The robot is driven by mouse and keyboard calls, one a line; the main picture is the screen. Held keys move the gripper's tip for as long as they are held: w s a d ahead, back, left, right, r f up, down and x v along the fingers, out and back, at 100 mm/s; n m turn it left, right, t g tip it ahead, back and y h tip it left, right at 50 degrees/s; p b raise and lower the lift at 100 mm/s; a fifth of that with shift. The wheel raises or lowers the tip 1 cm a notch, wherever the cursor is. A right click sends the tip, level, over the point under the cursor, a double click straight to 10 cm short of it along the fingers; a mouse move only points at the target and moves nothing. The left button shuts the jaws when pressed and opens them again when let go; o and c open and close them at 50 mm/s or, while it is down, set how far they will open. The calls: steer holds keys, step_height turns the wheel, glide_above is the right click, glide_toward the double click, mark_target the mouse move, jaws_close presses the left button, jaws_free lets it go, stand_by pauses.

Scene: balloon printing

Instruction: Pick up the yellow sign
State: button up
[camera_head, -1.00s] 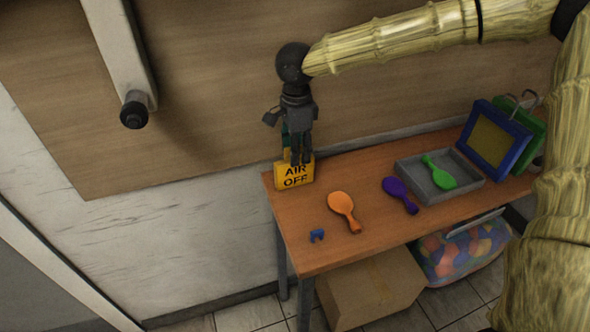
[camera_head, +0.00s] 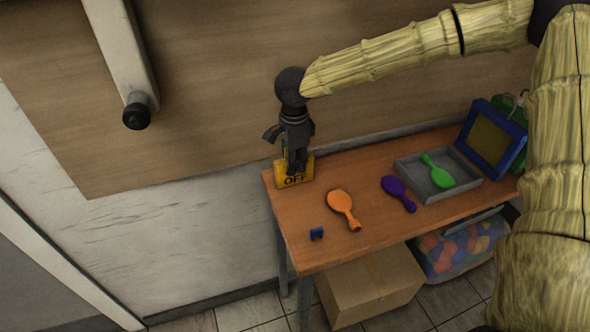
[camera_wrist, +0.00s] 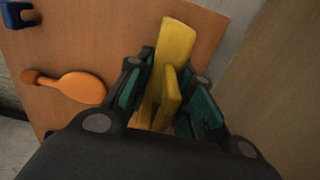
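The yellow sign (camera_head: 283,180) stands at the left back corner of the wooden table, with black lettering on its front. In the head view my gripper (camera_head: 297,170) hangs pointing down at the sign and hides its upper part. In the wrist view the folded yellow sign (camera_wrist: 172,50) rises between the teal finger pads of my gripper (camera_wrist: 165,105). The fingers are spread on both sides of it. I cannot see a clear grip on it.
On the wooden table (camera_head: 300,252) lie a blue clip (camera_head: 317,234), an orange balloon (camera_head: 341,203) and a purple balloon (camera_head: 397,192). A grey tray (camera_head: 465,188) holds a green balloon (camera_head: 437,171). A blue frame (camera_head: 492,138) stands at the right. The wall is close behind the sign.

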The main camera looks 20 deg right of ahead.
jaws_close()
steer(key=shift+r, duration=0.15)
steer(key=shift+r, duration=0.65)
step_height(320, 180, up, 2)
steer(key=shift+r+b, duration=0.1)
steer(key=shift+b, duration=0.45)
steer(key=s+d+b, duration=0.1)
steer(key=s+d, duration=0.1)
steer(key=s, duration=0.5)
steer(key=s+d+r+b, duration=0.1)
steer(key=s+d, duration=0.1)
steer(key=s, duration=0.6)
steer(key=shift+s, duration=0.3)
steer(key=shift+a+r, duration=0.1)
